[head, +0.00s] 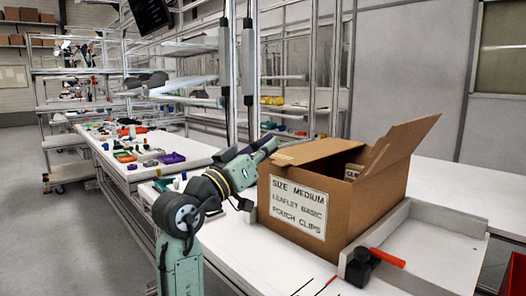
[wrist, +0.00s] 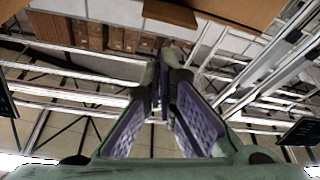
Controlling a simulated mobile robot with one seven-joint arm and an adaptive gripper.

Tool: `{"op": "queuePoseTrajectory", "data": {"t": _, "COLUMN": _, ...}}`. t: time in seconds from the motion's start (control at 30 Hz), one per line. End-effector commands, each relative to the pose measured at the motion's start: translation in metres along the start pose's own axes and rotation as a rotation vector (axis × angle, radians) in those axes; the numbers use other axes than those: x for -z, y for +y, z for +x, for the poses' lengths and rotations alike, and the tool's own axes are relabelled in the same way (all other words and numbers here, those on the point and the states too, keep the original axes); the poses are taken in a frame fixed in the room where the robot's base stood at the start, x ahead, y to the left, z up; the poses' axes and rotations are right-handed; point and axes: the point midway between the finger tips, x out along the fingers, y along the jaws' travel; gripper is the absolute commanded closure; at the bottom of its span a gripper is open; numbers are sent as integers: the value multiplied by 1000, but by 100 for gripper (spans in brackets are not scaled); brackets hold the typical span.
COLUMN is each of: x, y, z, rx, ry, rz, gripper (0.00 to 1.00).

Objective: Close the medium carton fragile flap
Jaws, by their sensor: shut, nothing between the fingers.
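The brown medium carton (head: 325,205) stands on the white worktop with its labelled side toward the head camera. One flap (head: 401,143) stands up and leans outward at the right. Another flap (head: 308,151) lies low across the left part of the top. An opening shows between them, with a partly hidden printed label inside. I cannot read the word fragile on any flap. My gripper (wrist: 165,62) is shut and empty in the wrist view, its purple-padded fingers meeting at the tips. Brown cardboard (wrist: 235,12) shows beyond them at the top edge. In the head view my arm reaches behind the carton's left side.
A low white-walled tray (head: 425,255) lies right of the carton. A black tool with a red handle (head: 372,263) sits at its near edge. Small coloured parts (head: 140,155) lie on the bench at the left. Metal uprights (head: 249,70) stand behind the arm.

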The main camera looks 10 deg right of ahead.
Motion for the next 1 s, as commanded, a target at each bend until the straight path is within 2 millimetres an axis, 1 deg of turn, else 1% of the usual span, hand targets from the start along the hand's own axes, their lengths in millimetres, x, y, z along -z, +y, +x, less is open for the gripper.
{"op": "queuePoseTrajectory", "data": {"t": 0.03, "x": -7, "y": 0, "z": -2, "rx": -6, "ry": 0, "rz": 15, "gripper": 100}}
{"op": "queuePoseTrajectory", "data": {"t": 0.1, "x": -11, "y": 1, "z": -4, "rx": -5, "ry": 1, "rz": 12, "gripper": 100}}
{"op": "queuePoseTrajectory", "data": {"t": 0.4, "x": -22, "y": 2, "z": -8, "rx": -1, "ry": 0, "rz": 9, "gripper": 100}}
{"op": "queuePoseTrajectory", "data": {"t": 1.0, "x": -28, "y": 2, "z": -9, "rx": -2, "ry": -4, "rz": 7, "gripper": 100}}
